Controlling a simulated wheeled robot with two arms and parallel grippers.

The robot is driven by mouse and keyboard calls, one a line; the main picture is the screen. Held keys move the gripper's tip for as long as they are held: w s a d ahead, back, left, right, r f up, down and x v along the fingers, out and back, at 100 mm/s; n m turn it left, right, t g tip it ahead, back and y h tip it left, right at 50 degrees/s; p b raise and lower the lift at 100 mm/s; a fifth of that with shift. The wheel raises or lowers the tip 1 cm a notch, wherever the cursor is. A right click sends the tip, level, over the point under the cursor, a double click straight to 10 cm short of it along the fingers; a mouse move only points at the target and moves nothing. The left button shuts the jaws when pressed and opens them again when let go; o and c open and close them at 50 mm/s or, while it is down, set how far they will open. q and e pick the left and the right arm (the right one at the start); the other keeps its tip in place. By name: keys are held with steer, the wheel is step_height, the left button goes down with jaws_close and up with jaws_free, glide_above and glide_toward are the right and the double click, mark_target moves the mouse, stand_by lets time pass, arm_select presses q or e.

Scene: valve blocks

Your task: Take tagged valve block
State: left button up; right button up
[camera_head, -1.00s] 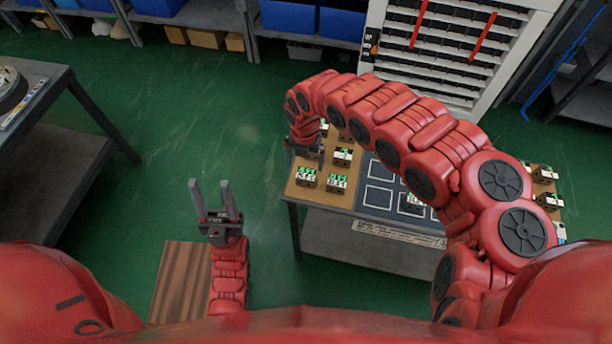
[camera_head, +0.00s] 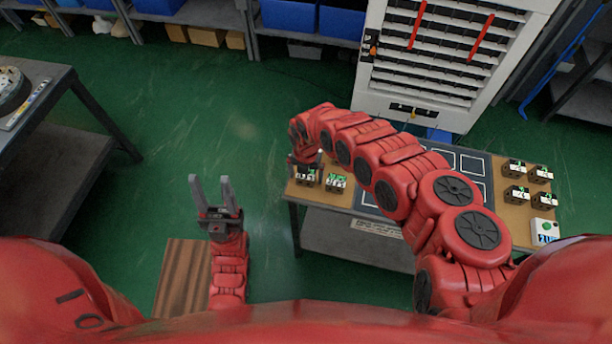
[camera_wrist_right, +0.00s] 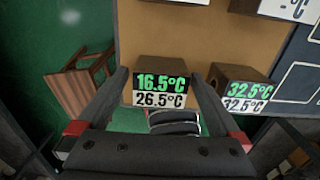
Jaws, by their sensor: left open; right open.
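Dark valve blocks with temperature labels stand on the table. In the right wrist view, one block (camera_wrist_right: 162,84) reads 16.5°C in green over 26.5°C and sits between the fingers of my open right gripper (camera_wrist_right: 166,78). I cannot tell whether the fingers touch it. A neighbouring block (camera_wrist_right: 240,88) reads 32.5°C on both lines. In the head view, my right gripper (camera_head: 305,163) is over the front-left block (camera_head: 308,179), with another block (camera_head: 336,183) just right of it. My left gripper (camera_head: 210,192) is open and empty, left of the table and away from the blocks.
The table (camera_head: 335,200) has a dark panel with white outlined squares (camera_head: 472,164). Several blocks (camera_head: 515,194) stand at its right end, by a white device (camera_head: 545,231). A white cabinet (camera_head: 430,60) stands behind. My right arm hides much of the table. The floor (camera_head: 200,120) at left is clear.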

steer(key=shift+c, duration=0.3)
jaws_close()
steer(key=shift+a+r, duration=0.1)
steer(key=shift+r, duration=0.05)
stand_by(0.3)
